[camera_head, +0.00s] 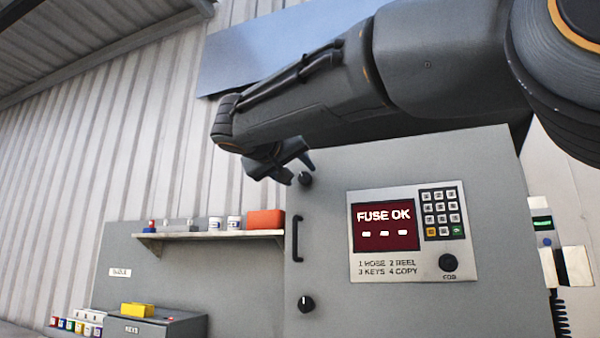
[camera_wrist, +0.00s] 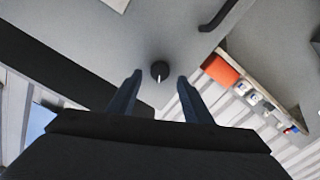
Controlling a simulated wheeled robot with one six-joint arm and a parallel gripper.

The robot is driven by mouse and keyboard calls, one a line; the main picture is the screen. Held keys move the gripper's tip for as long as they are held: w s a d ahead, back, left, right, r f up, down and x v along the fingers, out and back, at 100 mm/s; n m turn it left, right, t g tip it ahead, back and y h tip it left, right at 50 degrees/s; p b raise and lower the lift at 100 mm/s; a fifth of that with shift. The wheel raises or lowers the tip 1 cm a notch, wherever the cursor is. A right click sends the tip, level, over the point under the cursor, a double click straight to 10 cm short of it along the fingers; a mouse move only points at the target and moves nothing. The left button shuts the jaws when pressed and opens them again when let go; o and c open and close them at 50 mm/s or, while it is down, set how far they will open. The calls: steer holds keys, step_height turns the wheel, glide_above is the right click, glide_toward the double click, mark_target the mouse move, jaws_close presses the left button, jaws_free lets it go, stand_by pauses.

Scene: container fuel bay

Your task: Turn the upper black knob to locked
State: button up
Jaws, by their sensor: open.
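The upper black knob (camera_head: 305,179) is on the grey cabinet door, near its upper left corner and above the handle. It also shows in the wrist view (camera_wrist: 160,70), round and dark with a white pointer mark toward the bottom of the picture. My gripper (camera_head: 296,170) is open in front of the knob. In the wrist view its two fingers (camera_wrist: 158,84) stand on either side below the knob, with a gap to it on both sides. A lower black knob (camera_head: 306,303) with a white mark sits near the door's lower left. No locked label is readable.
A black door handle (camera_head: 297,238) lies between the knobs. A keypad panel (camera_head: 413,234) with a red screen reading "FUSE OK" is to the right. A shelf (camera_head: 210,235) with an orange box (camera_head: 265,220) and cups is left. A key box (camera_head: 155,326) stands below it.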

mark_target(303, 177)
steer(key=shift+p+x, duration=0.3)
steer(key=shift+x, duration=1.2)
steer(key=shift+c, duration=0.5)
steer(key=c, duration=1)
steer(key=shift+n, duration=0.3)
steer(key=n, duration=0.5)
steer(key=n+p, duration=0.1)
steer(key=n, duration=0.5)
steer(key=shift+f+n, duration=0.1)
steer(key=shift+n, duration=0.3)
